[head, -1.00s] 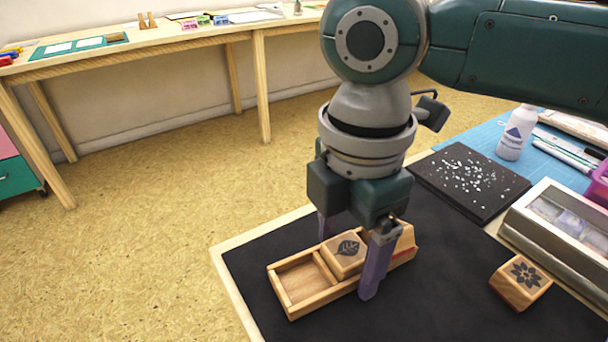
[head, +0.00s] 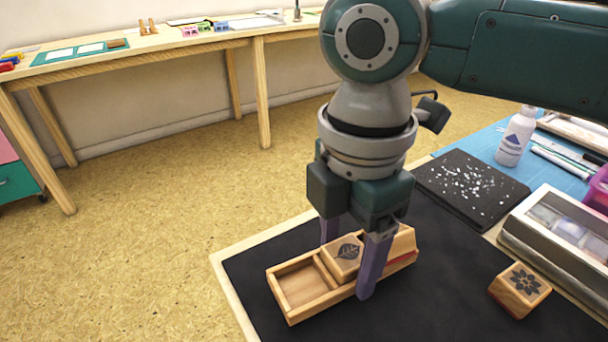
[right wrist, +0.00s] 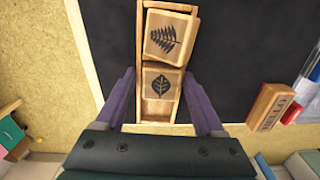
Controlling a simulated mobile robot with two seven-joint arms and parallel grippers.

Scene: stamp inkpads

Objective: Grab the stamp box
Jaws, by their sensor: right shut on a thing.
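The stamp box (head: 300,286) is a long open wooden tray on the black mat in the head view. A leaf stamp (head: 344,254) sits in its middle, and its left compartment is empty. My right gripper (head: 347,268) points down, its purple fingers on both long sides, shut on the box. In the right wrist view, the fingers (right wrist: 160,85) flank the box (right wrist: 155,112) beside the leaf stamp (right wrist: 160,83), with a fern stamp (right wrist: 170,38) beyond, slightly tilted. In the head view the near finger hides part of the box. My left gripper is not in view.
A flower stamp (head: 520,290) lies to the right on the black mat (head: 430,305). A HELLO stamp (right wrist: 272,106) shows in the right wrist view.

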